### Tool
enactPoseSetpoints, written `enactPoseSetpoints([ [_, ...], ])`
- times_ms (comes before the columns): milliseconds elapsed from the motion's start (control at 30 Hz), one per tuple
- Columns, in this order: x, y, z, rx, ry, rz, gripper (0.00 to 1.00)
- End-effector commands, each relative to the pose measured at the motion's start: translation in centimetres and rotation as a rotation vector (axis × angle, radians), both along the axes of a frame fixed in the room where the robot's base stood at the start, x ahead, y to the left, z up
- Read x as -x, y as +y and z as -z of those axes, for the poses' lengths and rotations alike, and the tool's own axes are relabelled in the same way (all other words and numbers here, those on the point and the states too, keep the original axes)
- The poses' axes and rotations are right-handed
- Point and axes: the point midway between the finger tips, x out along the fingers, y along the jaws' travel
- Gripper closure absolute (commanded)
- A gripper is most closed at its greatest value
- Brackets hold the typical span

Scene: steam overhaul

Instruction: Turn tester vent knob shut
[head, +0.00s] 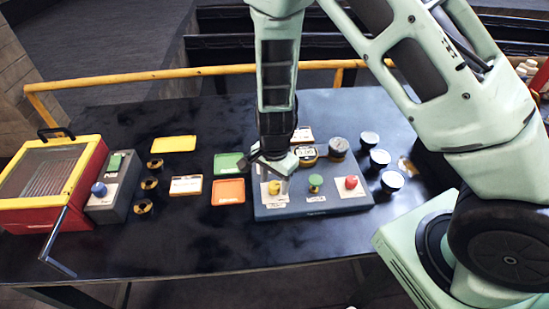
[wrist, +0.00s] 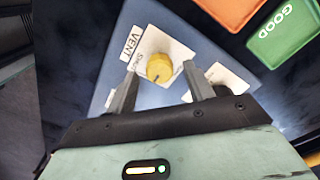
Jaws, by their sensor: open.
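The yellow vent knob (wrist: 159,68) sits on a white plate labelled VENT on the blue-grey tester (wrist: 185,22). It has a dark pointer mark near its lower edge in the wrist view. In the head view the tester (head: 330,203) stands on the table, with the yellow knob (head: 274,187) at its left. My gripper (wrist: 163,95) is open and empty. In the wrist view its two fingers reach toward the knob from below, one on each side, and seem apart from it. Contact and exact height are hard to tell.
The tester also carries a green knob (head: 315,181), a red knob (head: 351,182) and a gauge (head: 338,147). Green (head: 228,162) and orange (head: 228,191) trays lie left of it. Dark round parts (head: 391,181) stand to its right. A red-yellow box (head: 50,185) is far left.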

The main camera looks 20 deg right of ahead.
Motion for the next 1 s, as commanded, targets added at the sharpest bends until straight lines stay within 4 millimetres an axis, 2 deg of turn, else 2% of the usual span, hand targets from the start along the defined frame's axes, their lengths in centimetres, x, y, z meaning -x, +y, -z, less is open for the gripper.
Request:
enactPoseSetpoints([
  [600, -0.1, 0.2, -13.4, -0.004, -0.007, -0.001, 0.48],
  [800, -0.1, 0.1, -15.9, -0.002, -0.004, 0.001, 0.48],
  [1000, 0.0, 0.0, -16.6, 0.0, -0.003, 0.002, 0.48],
])
